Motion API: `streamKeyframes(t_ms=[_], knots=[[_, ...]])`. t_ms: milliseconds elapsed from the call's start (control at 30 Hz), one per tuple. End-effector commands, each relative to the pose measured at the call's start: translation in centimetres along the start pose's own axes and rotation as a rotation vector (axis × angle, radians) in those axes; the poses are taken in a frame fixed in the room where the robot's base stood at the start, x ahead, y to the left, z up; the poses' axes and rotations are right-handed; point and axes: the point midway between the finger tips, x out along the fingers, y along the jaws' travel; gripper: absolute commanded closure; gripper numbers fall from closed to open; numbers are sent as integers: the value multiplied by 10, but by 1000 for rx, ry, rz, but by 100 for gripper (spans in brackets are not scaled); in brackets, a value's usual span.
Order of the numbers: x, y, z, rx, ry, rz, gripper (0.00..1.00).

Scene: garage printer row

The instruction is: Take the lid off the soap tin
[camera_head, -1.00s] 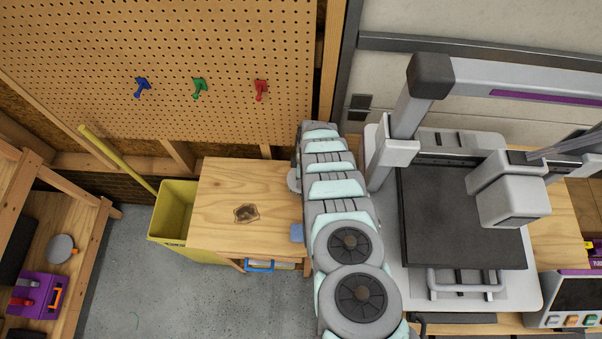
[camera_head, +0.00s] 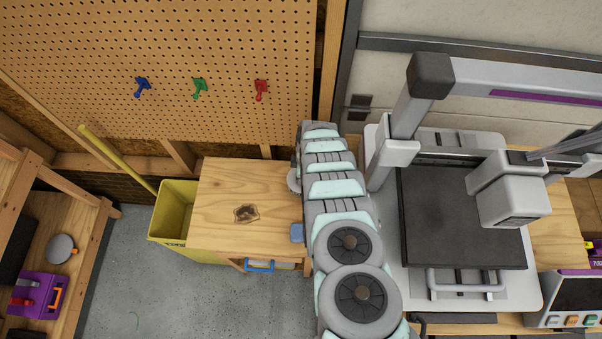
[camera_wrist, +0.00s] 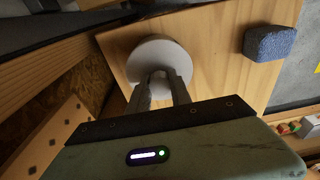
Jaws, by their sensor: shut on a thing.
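A pale round thing, which I take to be the soap tin with its lid (camera_wrist: 161,56), shows in the wrist view over the wooden top (camera_wrist: 208,34). My gripper (camera_wrist: 163,82) has its two fingers shut on the near part of this lid. I cannot tell whether the lid sits on the tin or is apart from it. In the head view only the left edge of the pale round thing (camera_head: 293,180) shows beside my arm. My arm hides my gripper there.
A blue block (camera_wrist: 270,43) lies on the wooden top right of the tin, near the edge; it also shows in the head view (camera_head: 297,232). A large printer (camera_head: 460,220) stands right of my arm. A yellow bin (camera_head: 172,212) stands left of the top. The top's left part is clear.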

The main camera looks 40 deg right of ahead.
Motion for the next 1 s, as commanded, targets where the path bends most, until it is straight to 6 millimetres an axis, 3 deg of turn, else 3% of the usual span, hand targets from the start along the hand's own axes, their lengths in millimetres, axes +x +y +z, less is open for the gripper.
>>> streamKeyframes(t_ms=[467,1000], knots=[[-14,2,-2,1,1,0,100],[-70,0,-8,1,0,-1,100]])
